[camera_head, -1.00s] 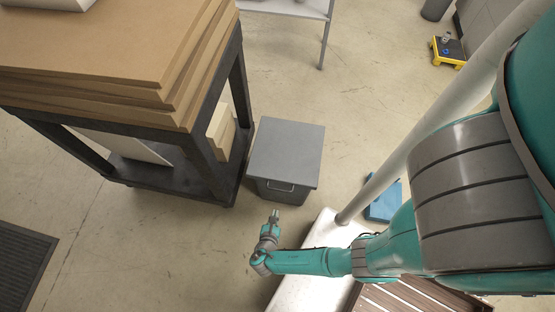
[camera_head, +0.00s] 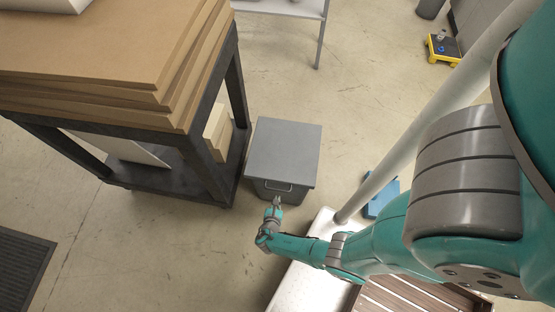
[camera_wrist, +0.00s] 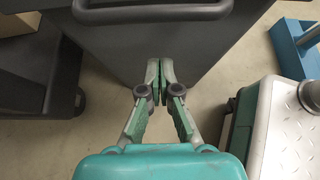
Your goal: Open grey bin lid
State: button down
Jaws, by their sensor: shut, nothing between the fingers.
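The grey bin (camera_head: 283,190) stands on the floor beside the black cart, with its flat grey lid (camera_head: 284,150) closed on top. A handle (camera_head: 278,185) is on its front face. My gripper (camera_head: 277,200) is just in front of that face, below the handle. In the wrist view, the bin's dark front (camera_wrist: 150,45) fills the upper middle, and the handle bar (camera_wrist: 150,13) runs across the top. My gripper's fingertips (camera_wrist: 160,65) are together with nothing between them, pointing at the front face. Whether they touch it, I cannot tell.
A black cart (camera_head: 215,180) stacked with brown boards (camera_head: 110,50) stands close to the bin's left. A yellow-edged scale (camera_head: 443,50) is farther back. Floor behind the bin is clear.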

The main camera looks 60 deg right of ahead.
jog(key=shift+w+d+r, duration=0.1)
jog(key=shift+d+r, duration=0.1)
jog(key=shift+r, duration=0.4)
jog(key=shift+w+d+r, duration=0.1)
jog(key=shift+d+r, duration=0.1)
jog(key=shift+r, duration=0.45)
jog(key=shift+d+r, duration=0.2)
jog(key=shift+r, duration=0.4)
jog(key=shift+r, duration=0.15)
